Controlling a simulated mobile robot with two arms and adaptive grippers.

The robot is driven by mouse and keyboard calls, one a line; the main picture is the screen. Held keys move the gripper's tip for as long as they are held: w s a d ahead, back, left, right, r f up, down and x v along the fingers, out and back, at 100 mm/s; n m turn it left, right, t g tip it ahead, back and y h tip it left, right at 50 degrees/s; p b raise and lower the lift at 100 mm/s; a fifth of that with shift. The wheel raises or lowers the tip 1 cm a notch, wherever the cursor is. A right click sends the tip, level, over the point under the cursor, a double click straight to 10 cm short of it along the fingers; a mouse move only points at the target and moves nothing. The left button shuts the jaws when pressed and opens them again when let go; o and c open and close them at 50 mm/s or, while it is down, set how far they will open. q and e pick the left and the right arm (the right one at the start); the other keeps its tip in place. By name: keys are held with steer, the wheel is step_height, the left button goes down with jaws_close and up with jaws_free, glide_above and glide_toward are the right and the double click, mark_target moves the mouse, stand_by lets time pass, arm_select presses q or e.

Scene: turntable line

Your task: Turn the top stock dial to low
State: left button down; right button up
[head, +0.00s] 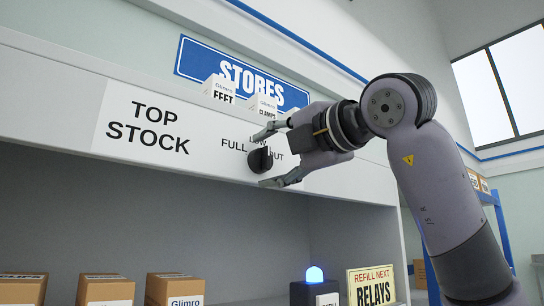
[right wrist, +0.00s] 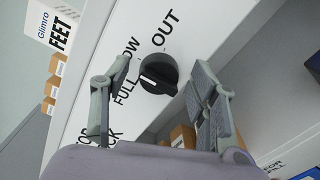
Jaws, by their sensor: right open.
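The black stock dial (head: 260,161) sits on the white panel beside the words TOP STOCK. FULL is printed to its left, LOW above it and OUT to its right; a finger partly covers LOW in the head view. My right gripper (head: 268,157) is open, with one finger above the dial and one below it. In the right wrist view the dial (right wrist: 157,73) lies between the spread fingers, with a visible gap on either side. My left gripper is out of view.
White cartons (head: 219,90) labelled FEET and CLAMPS stand on the ledge above the panel, below the blue STORES sign (head: 243,75). Below is a shelf with brown boxes (head: 175,289), a blue lamp (head: 314,275) and a RELAYS sign (head: 371,287).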

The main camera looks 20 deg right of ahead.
steer(key=v, duration=1.2)
stand_by(0.4)
